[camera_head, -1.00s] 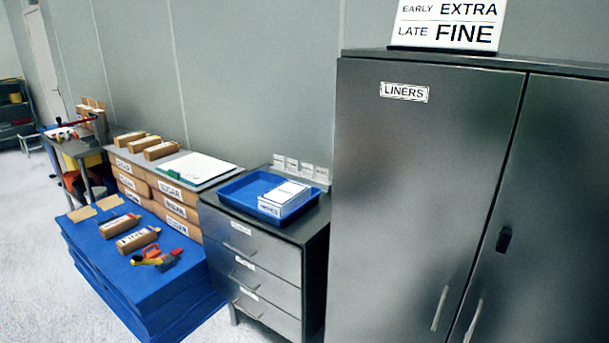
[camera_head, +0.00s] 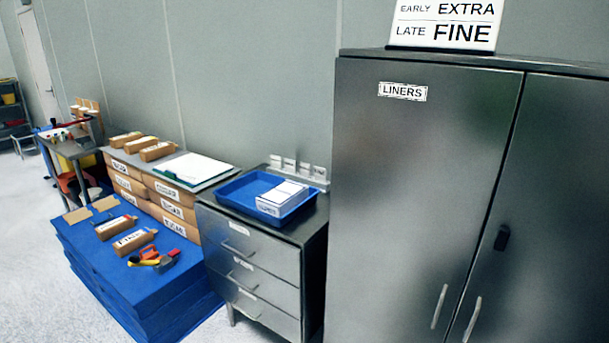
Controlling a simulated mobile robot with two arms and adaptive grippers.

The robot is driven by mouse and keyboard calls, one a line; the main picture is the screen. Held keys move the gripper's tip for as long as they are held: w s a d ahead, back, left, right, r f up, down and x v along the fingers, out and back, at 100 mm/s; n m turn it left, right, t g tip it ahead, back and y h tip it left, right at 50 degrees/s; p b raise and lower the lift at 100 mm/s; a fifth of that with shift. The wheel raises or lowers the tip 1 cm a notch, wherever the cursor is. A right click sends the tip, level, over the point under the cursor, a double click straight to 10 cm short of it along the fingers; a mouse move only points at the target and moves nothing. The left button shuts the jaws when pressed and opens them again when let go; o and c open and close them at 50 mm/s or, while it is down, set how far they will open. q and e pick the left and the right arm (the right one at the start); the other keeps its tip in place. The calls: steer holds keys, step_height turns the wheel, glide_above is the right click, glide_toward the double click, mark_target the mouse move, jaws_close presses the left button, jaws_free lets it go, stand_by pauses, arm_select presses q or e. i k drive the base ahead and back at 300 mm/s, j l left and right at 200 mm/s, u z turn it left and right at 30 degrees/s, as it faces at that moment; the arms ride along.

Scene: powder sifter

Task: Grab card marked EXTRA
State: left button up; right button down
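Several small white cards (camera_head: 290,166) stand in a row in a holder at the back of the drawer cabinet, against the wall. Their print is too small to read, so I cannot tell which one is marked EXTRA. A white sign (camera_head: 444,24) on top of the tall cabinet reads "EARLY EXTRA" and "LATE FINE". Neither of my grippers shows in the head view.
A blue tray (camera_head: 238,201) holding a white stack (camera_head: 281,198) sits on the drawer cabinet (camera_head: 255,258), in front of the cards. The tall grey LINERS cabinet (camera_head: 420,190) stands close on the right. Blue platform (camera_head: 150,275) with boxes at left; floor (camera_head: 40,215) is clear at far left.

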mark_target(303, 167)
steer(key=j+z, duration=0.1)
steer(key=z, duration=0.3)
steer(key=j+z, duration=0.15)
steer(key=z, duration=0.2)
steer(key=j+z, duration=0.3)
steer(key=j, duration=0.45)
steer(key=j+z, duration=0.25)
steer(key=j, duration=0.55)
steer(key=j+z, duration=0.3)
steer(key=j, duration=0.45)
steer(key=k, duration=0.05)
